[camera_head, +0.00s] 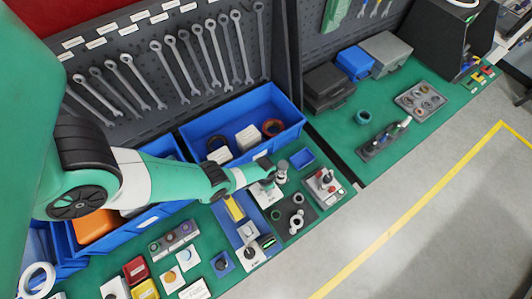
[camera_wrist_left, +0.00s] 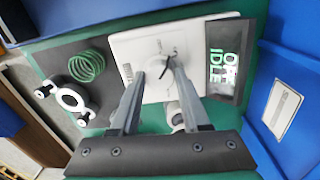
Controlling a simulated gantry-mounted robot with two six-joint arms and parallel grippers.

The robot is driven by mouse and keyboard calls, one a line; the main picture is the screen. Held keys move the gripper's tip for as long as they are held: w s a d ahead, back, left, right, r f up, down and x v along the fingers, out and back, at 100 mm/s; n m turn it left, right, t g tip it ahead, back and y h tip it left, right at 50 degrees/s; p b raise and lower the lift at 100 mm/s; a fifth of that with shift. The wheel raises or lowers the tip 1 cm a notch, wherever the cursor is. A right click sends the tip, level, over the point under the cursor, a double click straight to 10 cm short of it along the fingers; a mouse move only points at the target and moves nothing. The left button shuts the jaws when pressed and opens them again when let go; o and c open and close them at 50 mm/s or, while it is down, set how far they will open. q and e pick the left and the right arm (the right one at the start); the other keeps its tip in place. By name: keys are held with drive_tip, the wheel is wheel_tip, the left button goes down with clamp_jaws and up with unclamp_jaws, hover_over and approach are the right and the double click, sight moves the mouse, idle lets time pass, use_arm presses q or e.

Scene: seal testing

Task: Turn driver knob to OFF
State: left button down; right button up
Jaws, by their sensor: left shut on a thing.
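The driver is a white box (camera_wrist_left: 205,35) with a dark display (camera_wrist_left: 222,62) in the left wrist view; green letters there seem to read OFF and IDLE. A pale round knob (camera_wrist_left: 163,62) sits on its top face. My left gripper (camera_wrist_left: 160,72) is shut on the knob, with one finger on each side; the fingertips partly hide it. In the head view my left gripper (camera_head: 268,180) is over the white driver box (camera_head: 262,196), which the arm partly covers. My right gripper is not in view.
A green coil (camera_wrist_left: 87,66) and a white ring fixture (camera_wrist_left: 72,101) stand on a dark plate beside the driver. A blue bin (camera_head: 290,108) lies behind. A white block with a dark knob (camera_head: 250,254) stands nearer the front edge.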

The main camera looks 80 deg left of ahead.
use_arm(q)
drive_tip(key=shift+m, duration=1)
drive_tip(key=shift+c, duration=1.9)
unclamp_jaws()
